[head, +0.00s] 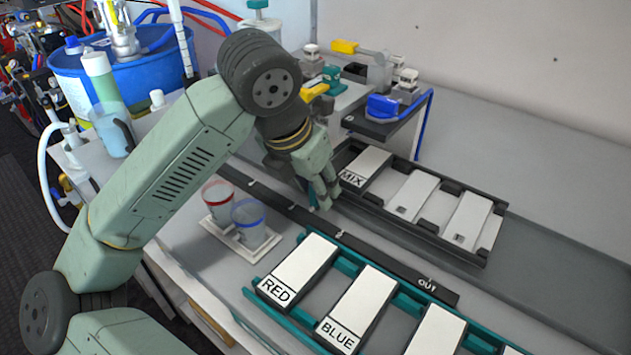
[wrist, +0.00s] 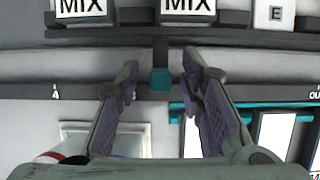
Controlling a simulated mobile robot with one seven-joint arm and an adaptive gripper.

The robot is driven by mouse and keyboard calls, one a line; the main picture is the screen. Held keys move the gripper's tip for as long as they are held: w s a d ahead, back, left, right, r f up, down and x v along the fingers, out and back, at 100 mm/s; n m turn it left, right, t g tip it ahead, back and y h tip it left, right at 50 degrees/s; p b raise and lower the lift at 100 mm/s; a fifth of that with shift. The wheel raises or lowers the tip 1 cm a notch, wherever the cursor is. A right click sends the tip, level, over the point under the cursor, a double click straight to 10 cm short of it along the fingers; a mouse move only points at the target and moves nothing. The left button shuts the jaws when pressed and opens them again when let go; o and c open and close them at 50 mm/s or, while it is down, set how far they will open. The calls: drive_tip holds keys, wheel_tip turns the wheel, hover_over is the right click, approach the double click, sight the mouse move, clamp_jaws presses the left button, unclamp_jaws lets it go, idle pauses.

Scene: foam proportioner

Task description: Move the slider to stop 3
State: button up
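A dark rail (head: 388,262) with white stop marks runs across the bench. A small teal block (wrist: 161,79), which looks like the slider's knob, sits at the rail below a short dark post.
A dark tray (head: 462,257) with a MIX panel (head: 366,167) lies behind the rail. A teal rack (head: 378,334) with RED and BLUE panels is in front. A red-rimmed cup (head: 218,200) and a blue-rimmed cup (head: 249,222) stand left of my gripper.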

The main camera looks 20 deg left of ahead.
drive_tip(key=shift+w+f, duration=0.1)
drive_tip(key=shift+f, duration=0.15)
drive_tip(key=shift+c, duration=0.5)
clamp_jaws()
drive_tip(key=a+b, duration=0.1)
drive_tip(key=w+a+b, duration=0.1)
drive_tip(key=a, duration=0.1)
drive_tip(key=shift+w+f, duration=0.1)
idle(0.4)
